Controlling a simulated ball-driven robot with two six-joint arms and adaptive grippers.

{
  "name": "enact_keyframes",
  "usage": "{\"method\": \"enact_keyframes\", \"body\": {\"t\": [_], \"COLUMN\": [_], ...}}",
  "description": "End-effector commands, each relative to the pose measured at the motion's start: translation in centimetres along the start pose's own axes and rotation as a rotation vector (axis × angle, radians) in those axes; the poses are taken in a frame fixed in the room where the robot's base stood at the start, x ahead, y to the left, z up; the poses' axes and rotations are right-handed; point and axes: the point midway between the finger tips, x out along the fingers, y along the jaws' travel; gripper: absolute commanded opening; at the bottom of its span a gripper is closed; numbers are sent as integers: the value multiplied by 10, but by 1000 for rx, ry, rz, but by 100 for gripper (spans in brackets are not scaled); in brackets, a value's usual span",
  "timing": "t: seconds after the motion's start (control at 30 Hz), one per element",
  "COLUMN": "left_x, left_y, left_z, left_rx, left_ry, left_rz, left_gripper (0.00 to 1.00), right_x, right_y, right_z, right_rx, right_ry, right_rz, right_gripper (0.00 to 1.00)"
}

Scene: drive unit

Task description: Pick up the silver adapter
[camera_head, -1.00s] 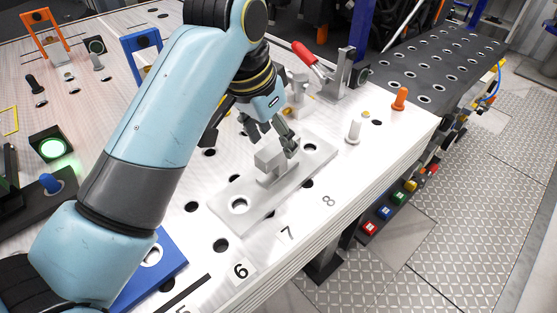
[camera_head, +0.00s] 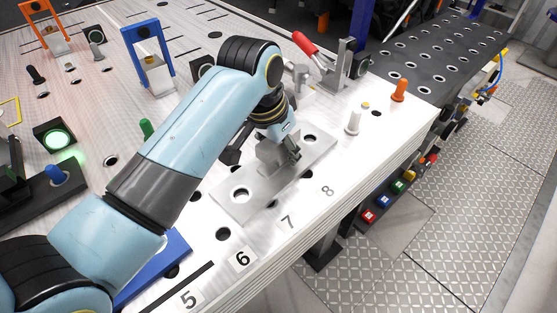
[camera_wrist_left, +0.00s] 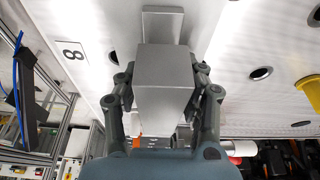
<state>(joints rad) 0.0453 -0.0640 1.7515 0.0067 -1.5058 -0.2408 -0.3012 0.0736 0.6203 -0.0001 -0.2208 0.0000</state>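The silver adapter, a flat grey plate (camera_head: 222,200) with round holes and an upright block, lies on the white table near its front edge, by the numbers 7 and 8. Its block fills the middle of the left wrist view (camera_wrist_left: 165,78). My left gripper (camera_head: 280,151) is down at the block. In the left wrist view one finger of the left gripper (camera_wrist_left: 164,88) stands on each side of the block, close against it. I cannot tell whether the fingers press on it. The plate rests on the table. My right gripper is not in view.
A red-handled clamp (camera_head: 325,65) stands behind the adapter. A white peg (camera_head: 353,121) and an orange peg (camera_head: 399,90) stand to the right. A blue plate (camera_head: 165,258) lies partly under my left arm. A blue frame (camera_head: 148,55) stands further back.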

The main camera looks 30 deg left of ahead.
Motion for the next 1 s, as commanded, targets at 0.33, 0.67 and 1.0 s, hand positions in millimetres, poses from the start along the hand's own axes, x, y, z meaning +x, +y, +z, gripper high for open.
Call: {"method": "enact_keyframes", "body": {"t": [0.33, 0.67, 1.0], "left_x": [0, -2, -11], "left_y": [0, 0, -4], "left_z": [0, -2, -15], "left_rx": [0, 0, 0], "left_ry": [0, 5, 8], "left_rz": [0, -1, -2], "left_gripper": [0, 0, 0], "right_x": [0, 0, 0], "right_y": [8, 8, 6], "right_z": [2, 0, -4], "right_rx": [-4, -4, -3], "right_ry": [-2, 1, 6], "right_rz": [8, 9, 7], "right_gripper": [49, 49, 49]}}
